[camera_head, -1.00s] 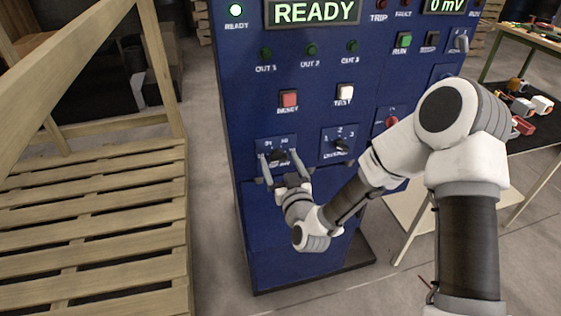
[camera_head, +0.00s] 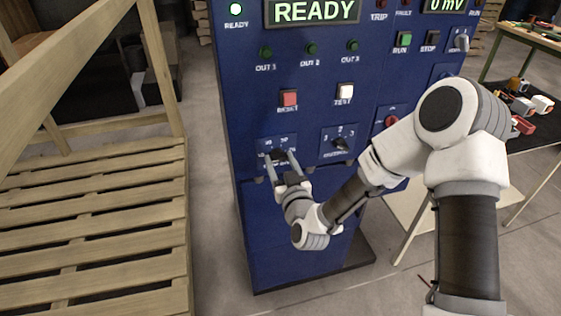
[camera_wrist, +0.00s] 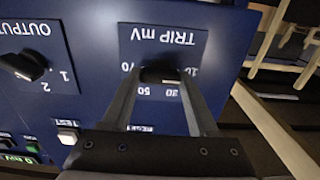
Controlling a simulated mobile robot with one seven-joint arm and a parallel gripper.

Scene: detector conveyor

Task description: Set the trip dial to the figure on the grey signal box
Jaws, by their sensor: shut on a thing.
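The trip dial (camera_head: 278,155) is a dark knob on the lower left of the blue cabinet front. In the wrist view it shows upside down as a dark knob (camera_wrist: 158,74) on the "TRIP mV" plate, with figures 70, 50, 30 and 10 around it. My gripper (camera_head: 281,161) has its two fingers on either side of the knob and is shut on it; the fingers (camera_wrist: 160,80) partly cover it in the wrist view. A pale mark shows on the knob near the 30 side, but its exact setting is unclear. I cannot make out a grey signal box.
The output dial (camera_head: 341,144) sits right of the trip dial. Red RESET (camera_head: 289,98) and white TEST (camera_head: 345,91) buttons are above. A wooden pallet stand (camera_head: 90,215) is close on the left, and a table with parts (camera_head: 530,100) on the right.

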